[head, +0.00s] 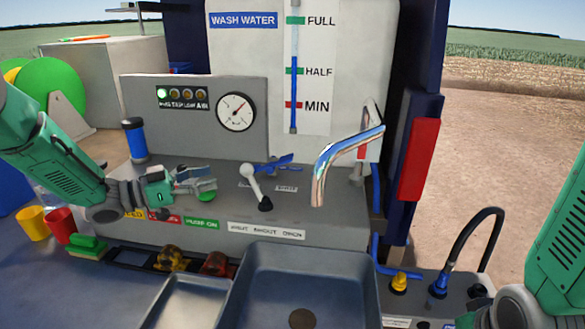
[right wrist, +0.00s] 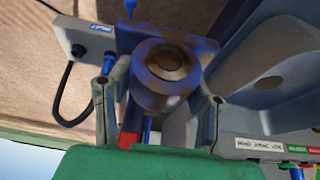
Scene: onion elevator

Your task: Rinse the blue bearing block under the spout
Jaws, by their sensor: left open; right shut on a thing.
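The blue bearing block (right wrist: 150,98), with a bronze-coloured round bore, sits between the fingers of my right gripper (right wrist: 160,100) in the right wrist view; dirt-like smudges show on it. My right gripper is shut on it, and neither shows in the head view. The shiny curved spout (head: 345,147) points down above the grey sink basin (head: 268,290); I see no clear stream below it. My left gripper (head: 207,178) is open and empty, just above or beside a green button (head: 206,197) on the wash panel. I cannot tell whether it touches the button.
A white-handled lever (head: 253,184) and a blue valve handle (head: 272,163) stand on the panel between my left gripper and the spout. A black hose (head: 473,235) rises at the right. Yellow (head: 33,224) and red cups (head: 61,226) stand at the left.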

